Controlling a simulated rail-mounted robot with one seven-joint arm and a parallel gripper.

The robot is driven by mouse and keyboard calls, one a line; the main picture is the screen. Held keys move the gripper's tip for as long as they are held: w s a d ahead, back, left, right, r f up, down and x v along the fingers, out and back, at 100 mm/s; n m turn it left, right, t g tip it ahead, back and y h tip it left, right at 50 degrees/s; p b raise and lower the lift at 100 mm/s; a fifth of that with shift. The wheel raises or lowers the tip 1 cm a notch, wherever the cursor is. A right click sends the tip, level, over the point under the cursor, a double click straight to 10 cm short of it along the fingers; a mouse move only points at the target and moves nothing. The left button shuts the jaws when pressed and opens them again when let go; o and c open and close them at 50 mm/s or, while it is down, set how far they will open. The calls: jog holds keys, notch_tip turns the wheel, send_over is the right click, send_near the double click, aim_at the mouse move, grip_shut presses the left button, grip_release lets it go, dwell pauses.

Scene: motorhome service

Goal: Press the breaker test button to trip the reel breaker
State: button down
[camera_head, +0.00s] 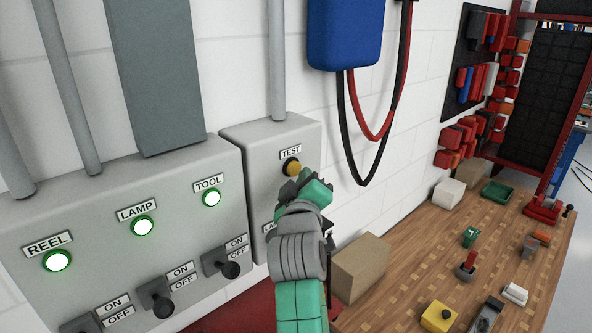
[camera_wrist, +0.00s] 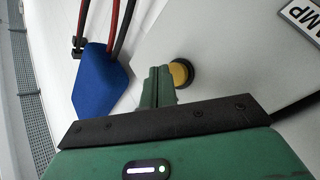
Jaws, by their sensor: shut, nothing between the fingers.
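The yellow test button (camera_head: 292,167) in a black collar sits under the TEST label (camera_head: 290,153) on the smaller grey box. It also shows in the wrist view (camera_wrist: 181,73). My gripper (camera_head: 301,176) is shut and empty, just in front of and below the button in the head view. In the wrist view its fingertips (camera_wrist: 158,70) lie just left of the button; I cannot tell whether they touch it. The green REEL lamp (camera_head: 57,260) is lit. The reel breaker's lever at the bottom left is mostly cut off by the frame.
The LAMP (camera_head: 143,226) and TOOL (camera_head: 211,198) lights are also lit green, above black levers. A blue box (camera_head: 345,30) with hanging red and black cables is at upper right. A cardboard box (camera_head: 361,268) stands on the wooden bench beside my gripper.

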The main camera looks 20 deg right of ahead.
jog(key=shift+w+a, duration=0.1)
jog(key=shift+w, duration=0.2)
jog(key=shift+w+a+b, duration=0.25)
jog(key=shift+w+b, duration=0.1)
jog(key=shift+w, duration=0.05)
dwell(0.6)
jog(key=shift+s+d, duration=0.1)
jog(key=shift+s+d+p, duration=0.25)
jog(key=shift+s+p, duration=0.4)
jog(key=shift+s, duration=0.05)
jog(key=s+p, duration=0.1)
jog(key=s+d+p, duration=0.1)
jog(key=s, duration=0.1)
jog(key=s+d+p, duration=0.1)
jog(key=shift+s, duration=0.25)
dwell(0.7)
